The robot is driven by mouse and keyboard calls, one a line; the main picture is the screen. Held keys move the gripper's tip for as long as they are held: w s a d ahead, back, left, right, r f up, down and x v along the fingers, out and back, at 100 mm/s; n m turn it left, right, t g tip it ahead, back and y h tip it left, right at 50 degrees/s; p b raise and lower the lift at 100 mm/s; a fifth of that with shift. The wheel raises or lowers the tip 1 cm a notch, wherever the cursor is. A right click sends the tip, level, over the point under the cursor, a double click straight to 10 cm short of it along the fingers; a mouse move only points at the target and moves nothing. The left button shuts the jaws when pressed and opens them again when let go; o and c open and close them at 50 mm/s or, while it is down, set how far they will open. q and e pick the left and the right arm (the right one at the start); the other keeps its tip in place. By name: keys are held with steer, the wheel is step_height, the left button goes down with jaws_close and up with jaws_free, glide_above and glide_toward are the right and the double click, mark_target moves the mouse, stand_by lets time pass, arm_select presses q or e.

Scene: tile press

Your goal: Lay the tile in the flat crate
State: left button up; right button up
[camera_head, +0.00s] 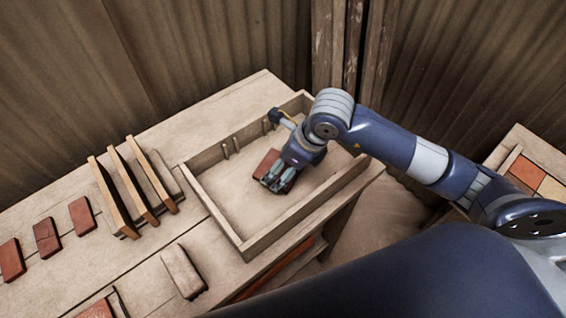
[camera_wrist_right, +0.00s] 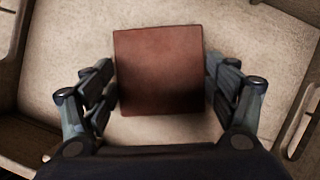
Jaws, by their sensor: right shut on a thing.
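The flat crate (camera_head: 213,218) is a shallow, pale wooden box with low walls, standing on the table. The tile (camera_head: 265,164) is square and reddish brown; it lies flat over the crate floor, inside the walls as seen from the head. My right gripper (camera_head: 278,177) reaches in from the right and is shut on it. In the right wrist view the fingers of my right gripper (camera_wrist_right: 161,90) flank the tile (camera_wrist_right: 158,70) at its left and right sides. I cannot tell whether the tile touches the floor. My left gripper is not in view.
A wooden rack (camera_head: 112,196) with upright slats stands left of the crate. Several red tiles (camera_head: 46,238) lie on the table (camera_head: 85,265) at the left. A pale block (camera_head: 183,271) lies in front. Coloured tiles (camera_head: 524,172) sit at the far right.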

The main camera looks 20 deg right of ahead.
steer(key=o, duration=1.2)
steer(key=shift+o, duration=0.2)
steer(key=shift+d+r, duration=0.1)
steer(key=shift+r, duration=0.3)
steer(key=b+v, duration=0.1)
steer(key=v, duration=1)
steer(key=shift+s, duration=0.15)
